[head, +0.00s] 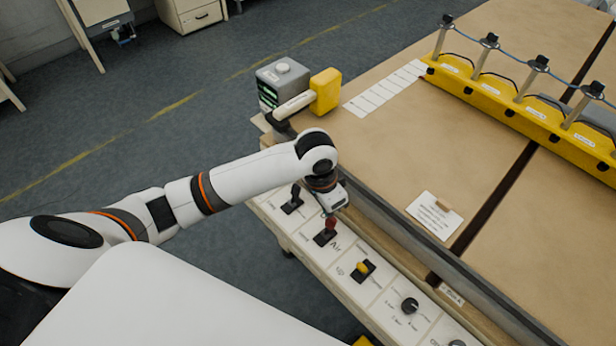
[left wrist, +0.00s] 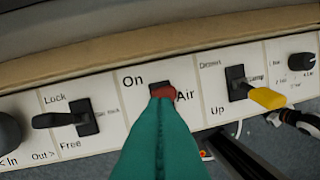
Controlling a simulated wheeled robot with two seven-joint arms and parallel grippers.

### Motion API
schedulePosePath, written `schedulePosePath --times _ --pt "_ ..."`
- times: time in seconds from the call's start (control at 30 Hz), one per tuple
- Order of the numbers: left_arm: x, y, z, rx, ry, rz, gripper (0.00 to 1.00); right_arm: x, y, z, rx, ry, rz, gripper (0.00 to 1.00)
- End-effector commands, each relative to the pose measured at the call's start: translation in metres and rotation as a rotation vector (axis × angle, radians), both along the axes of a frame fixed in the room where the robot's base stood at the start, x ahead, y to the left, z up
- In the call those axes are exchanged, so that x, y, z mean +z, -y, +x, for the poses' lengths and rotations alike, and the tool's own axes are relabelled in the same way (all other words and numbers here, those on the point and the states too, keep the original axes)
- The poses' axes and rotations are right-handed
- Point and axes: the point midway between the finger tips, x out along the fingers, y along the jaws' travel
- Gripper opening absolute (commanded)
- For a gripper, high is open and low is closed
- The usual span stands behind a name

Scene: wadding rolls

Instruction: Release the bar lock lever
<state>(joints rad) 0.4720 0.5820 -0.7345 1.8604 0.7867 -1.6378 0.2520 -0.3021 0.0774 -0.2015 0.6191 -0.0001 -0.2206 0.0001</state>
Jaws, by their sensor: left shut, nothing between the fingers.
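The bar lock lever (left wrist: 60,119) is a black lever in a dark slot on the white control panel, with "Lock" printed above and "Free" below. It points left in the left wrist view. In the head view the black lever (head: 292,201) is just left of my left gripper (head: 329,213). My left gripper is shut and empty, its teal fingers (left wrist: 162,103) in front of the red-tipped "Air" lever (left wrist: 162,90). I cannot tell whether they touch it. The gripper is apart from the bar lock lever. My right gripper is not in view.
The yellow-tipped clamp lever (head: 363,267) and a black knob (head: 409,305) sit further along the panel. A brown table (head: 420,150) lies beyond, with a yellow rail (head: 520,110) on it. A grey box (head: 283,80) and yellow block (head: 325,91) stand at its far corner.

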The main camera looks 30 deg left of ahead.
Motion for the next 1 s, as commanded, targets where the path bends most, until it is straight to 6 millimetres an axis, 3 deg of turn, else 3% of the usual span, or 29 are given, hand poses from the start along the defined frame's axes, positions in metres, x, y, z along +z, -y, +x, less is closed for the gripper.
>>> schedulePosePath --times 0.03,0.2,0.4,0.6,1.0 --pt "0.007 -0.014 0.014 0.021 -0.008 0.028 0.0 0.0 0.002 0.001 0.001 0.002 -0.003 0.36" --pt "0.028 -0.053 0.044 0.096 -0.053 0.085 0.0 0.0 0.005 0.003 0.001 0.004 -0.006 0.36" --pt "0.05 -0.086 0.064 0.179 -0.086 0.116 0.0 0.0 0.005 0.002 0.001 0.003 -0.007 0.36" --pt "0.057 -0.096 0.069 0.21 -0.097 0.123 0.0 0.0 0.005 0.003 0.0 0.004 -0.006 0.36" --pt "0.052 -0.096 0.069 0.209 -0.098 0.122 0.0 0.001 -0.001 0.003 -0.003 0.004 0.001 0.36"
